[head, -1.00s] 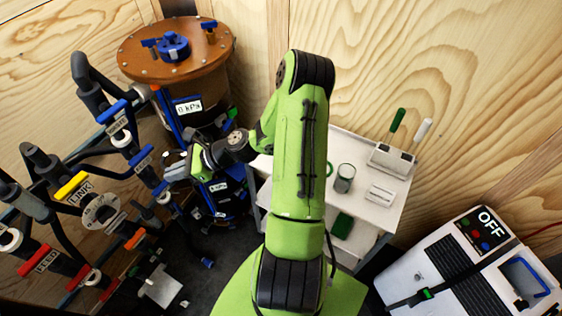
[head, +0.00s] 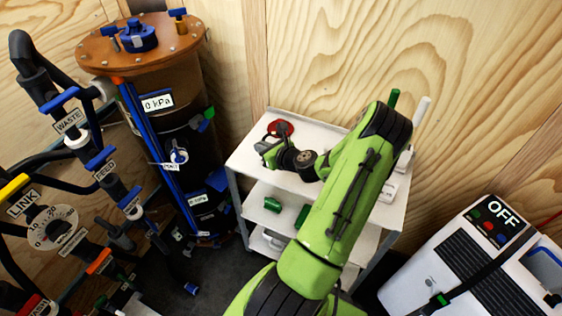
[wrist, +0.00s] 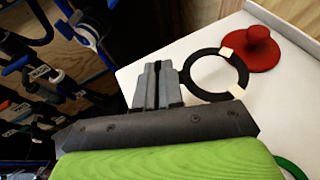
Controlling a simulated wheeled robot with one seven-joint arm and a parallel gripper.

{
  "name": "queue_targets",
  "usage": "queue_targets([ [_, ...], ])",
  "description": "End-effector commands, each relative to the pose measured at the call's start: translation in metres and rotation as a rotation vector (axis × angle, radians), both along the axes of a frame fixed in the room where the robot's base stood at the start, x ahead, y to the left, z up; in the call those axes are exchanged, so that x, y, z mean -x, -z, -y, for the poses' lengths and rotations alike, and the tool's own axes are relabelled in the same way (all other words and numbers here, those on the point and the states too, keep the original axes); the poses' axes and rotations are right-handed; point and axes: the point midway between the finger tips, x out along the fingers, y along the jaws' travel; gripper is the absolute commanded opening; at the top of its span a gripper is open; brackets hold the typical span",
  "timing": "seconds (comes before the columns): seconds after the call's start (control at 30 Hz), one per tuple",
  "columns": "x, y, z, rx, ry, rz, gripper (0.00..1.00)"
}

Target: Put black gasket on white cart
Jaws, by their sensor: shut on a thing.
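My gripper (wrist: 157,85) is shut, with a thin dark edge between its fingers. The black gasket (wrist: 189,85), a flat ring with pale tabs, shows just right of the fingers in the wrist view. The gasket appears held at its edge; the exact contact is partly hidden. It is over the white cart (wrist: 195,45), overlapping the edge of a red disc there. I cannot tell whether it touches the top. In the head view, my gripper (head: 266,150) is over the left part of the white cart (head: 245,160).
The red knobbed disc (wrist: 262,48) lies on the cart top, close to the gasket. A green ring (wrist: 292,168) shows at the lower right. A tank with a brown lid (head: 140,50) stands left of the cart. A white OFF unit (head: 450,260) stands right.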

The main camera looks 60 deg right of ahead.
Motion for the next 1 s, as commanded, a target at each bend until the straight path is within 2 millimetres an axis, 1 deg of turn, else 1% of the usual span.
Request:
queue_targets([
  [0.03,0.0,0.008,0.0,-0.002,0.0,0.002,0.0],
  [0.17,0.0,0.027,-0.001,-0.002,-0.001,0.002,0.0],
  [0.23,0.0,0.041,-0.001,-0.002,-0.001,0.002,0.0],
  [0.3,-0.001,0.048,0.0,-0.001,-0.001,0.001,0.0],
  [0.47,-0.001,0.045,0.0,0.002,-0.002,0.001,0.0],
  [0.6,-0.001,0.049,-0.001,0.001,-0.003,0.001,0.0],
  [0.63,-0.001,0.048,0.0,0.001,-0.003,0.001,0.1],
  [0.77,-0.001,0.048,-0.001,0.001,-0.003,0.001,0.3],
  [0.8,-0.001,0.048,-0.001,0.001,-0.003,0.001,0.33],
  [1.0,-0.001,0.048,-0.001,0.001,-0.003,0.001,0.33],
])
